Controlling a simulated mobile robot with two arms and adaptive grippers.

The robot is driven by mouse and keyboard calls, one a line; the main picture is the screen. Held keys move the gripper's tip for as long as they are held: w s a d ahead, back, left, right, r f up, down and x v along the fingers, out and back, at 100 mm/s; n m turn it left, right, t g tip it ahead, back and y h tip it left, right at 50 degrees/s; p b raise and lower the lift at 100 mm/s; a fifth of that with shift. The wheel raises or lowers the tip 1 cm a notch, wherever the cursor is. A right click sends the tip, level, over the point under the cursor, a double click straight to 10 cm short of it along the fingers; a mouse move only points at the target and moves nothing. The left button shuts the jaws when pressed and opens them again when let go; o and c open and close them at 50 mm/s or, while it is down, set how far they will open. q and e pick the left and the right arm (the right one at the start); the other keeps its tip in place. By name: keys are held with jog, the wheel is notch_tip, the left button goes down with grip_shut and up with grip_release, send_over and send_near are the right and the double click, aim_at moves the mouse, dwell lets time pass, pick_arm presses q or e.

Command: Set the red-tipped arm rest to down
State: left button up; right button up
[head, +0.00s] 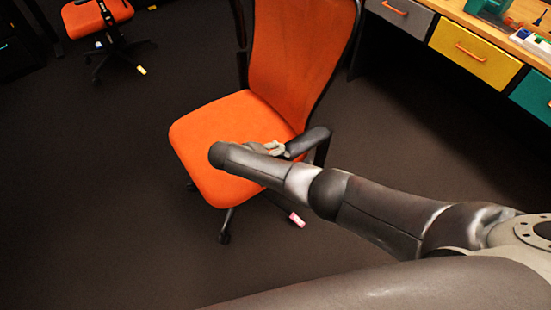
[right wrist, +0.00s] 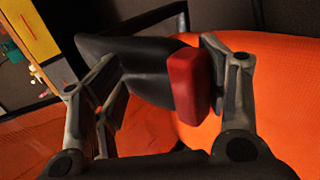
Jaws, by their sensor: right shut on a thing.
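An orange office chair (head: 220,125) stands in the middle of the head view. Its near arm rest (head: 312,140) is black and partly hidden behind my right forearm. In the right wrist view the arm rest (right wrist: 145,62) lies between the two fingers, with a red block (right wrist: 184,86) at its tip beside the right finger. My right gripper (head: 277,149) is shut on the arm rest; it also shows in the right wrist view (right wrist: 165,62). The red tip is hidden in the head view. My left gripper is not in view.
A pink-tipped lever (head: 297,220) sticks out under the seat. A desk with grey, yellow (head: 474,52) and teal drawers stands at the right. A second orange chair (head: 97,16) stands at the back left. Dark floor is clear at the left and front.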

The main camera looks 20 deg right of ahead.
jog(key=v, duration=1.1)
jog(key=shift+s+r, duration=0.1)
jog(key=shift+r, duration=0.15)
